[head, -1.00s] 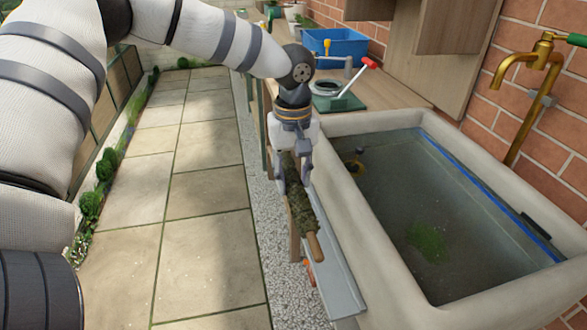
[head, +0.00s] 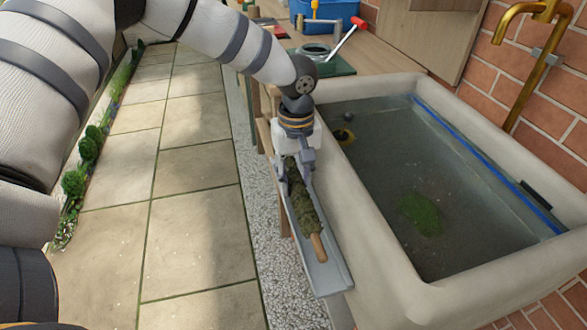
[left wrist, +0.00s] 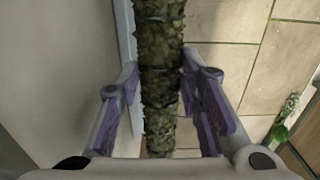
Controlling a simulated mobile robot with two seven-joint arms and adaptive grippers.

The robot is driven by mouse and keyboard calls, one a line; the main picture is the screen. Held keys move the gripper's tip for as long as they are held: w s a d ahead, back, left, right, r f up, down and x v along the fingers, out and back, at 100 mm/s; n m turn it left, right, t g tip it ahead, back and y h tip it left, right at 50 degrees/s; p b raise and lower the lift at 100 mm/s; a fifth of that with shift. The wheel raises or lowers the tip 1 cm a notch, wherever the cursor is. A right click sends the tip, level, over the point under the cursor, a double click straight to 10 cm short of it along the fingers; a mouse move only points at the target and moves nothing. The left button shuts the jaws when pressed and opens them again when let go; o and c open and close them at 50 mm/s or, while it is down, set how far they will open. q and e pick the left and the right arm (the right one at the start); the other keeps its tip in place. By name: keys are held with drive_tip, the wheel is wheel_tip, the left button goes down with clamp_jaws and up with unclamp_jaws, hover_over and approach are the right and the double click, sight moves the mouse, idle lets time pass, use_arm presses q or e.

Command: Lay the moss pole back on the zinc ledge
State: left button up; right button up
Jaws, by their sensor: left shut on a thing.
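The moss pole (head: 303,212) is a mossy green-brown rod with a bare wooden end pointing toward the near side. My left gripper (head: 295,184) is shut on its mossy part and points down. The pole lies lengthwise along the grey zinc ledge (head: 333,278), within its width in the head view; I cannot tell whether it touches the ledge. In the left wrist view, the pole (left wrist: 160,60) runs between the purple-padded fingers (left wrist: 166,100), with a strip of the ledge (left wrist: 127,40) beside it. My right gripper is not in view.
A stone sink (head: 375,240) with murky water stands right beside the ledge. Behind are a wooden bench (head: 385,55), a red-handled tool (head: 348,36) and a blue crate (head: 330,10). A gravel strip (head: 265,225) and open paving (head: 195,210) lie left.

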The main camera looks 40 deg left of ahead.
use_arm(q)
drive_tip(key=shift+w+d+f+b, duration=0.15)
drive_tip(key=shift+f+b, duration=0.1)
drive_tip(key=shift+f, duration=0.5)
drive_tip(key=shift+w+d+f+b, duration=0.1)
drive_tip(key=shift+f+b, duration=0.1)
drive_tip(key=shift+f, duration=0.5)
drive_tip(key=shift+w+d+f+b, duration=0.15)
drive_tip(key=shift+f+b, duration=0.1)
drive_tip(key=shift+f, duration=0.5)
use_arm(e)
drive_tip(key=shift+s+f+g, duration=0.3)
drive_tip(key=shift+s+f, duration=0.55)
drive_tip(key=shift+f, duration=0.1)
use_arm(q)
drive_tip(key=shift+a+f, duration=0.1)
drive_tip(key=shift+f, duration=0.15)
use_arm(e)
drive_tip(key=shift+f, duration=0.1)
use_arm(q)
drive_tip(key=o, duration=1)
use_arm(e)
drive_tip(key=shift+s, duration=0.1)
